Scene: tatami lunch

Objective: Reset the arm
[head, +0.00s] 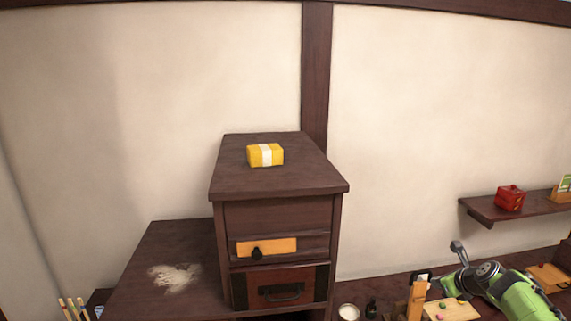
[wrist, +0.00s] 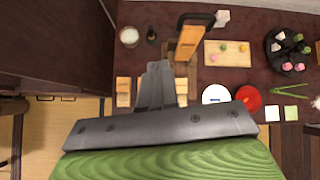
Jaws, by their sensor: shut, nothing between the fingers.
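My green and grey arm (head: 520,295) shows at the lower right of the head view, over the dark surface there. In the wrist view my gripper (wrist: 158,80) points away from the camera, its two fingers pressed together with nothing between them. Beyond the fingertips stands a wooden holder (wrist: 187,43) with a dark handle on top. I cannot tell how far the fingertips are from it.
White powder (head: 174,278) lies on the lower top at left. A wall shelf (head: 530,205) holds a red box (head: 510,198).

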